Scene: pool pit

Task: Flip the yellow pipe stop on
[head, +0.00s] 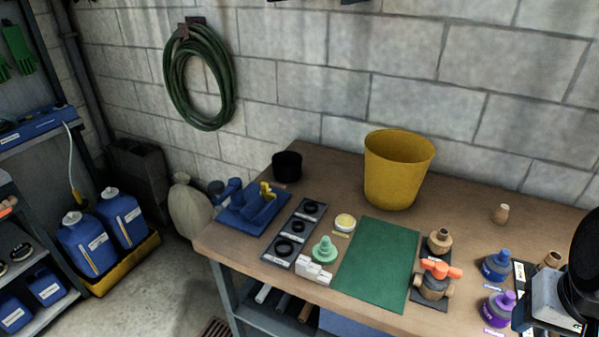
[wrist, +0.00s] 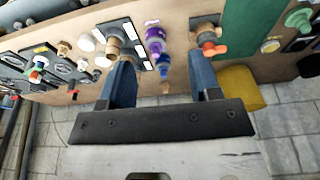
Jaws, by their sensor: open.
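My gripper (wrist: 160,62) is open and empty in the wrist view, with its two blue fingers wide apart. A purple-capped bottle shows between the fingers. A brass valve with an orange handle (head: 440,269) stands on a dark plate on the bench in the head view. It also shows near the right fingertip in the wrist view (wrist: 212,47). Brass fittings (wrist: 115,43) on a dark labelled panel are near the left fingertip. The fingers are out of the head view.
A yellow bucket (head: 393,172) stands at the back of the bench (head: 330,162). A green mat (head: 378,265) lies flat and bare. Blue and purple bottles (head: 497,304) stand at the right. A blue holder (head: 252,210) with a yellow piece is at the left.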

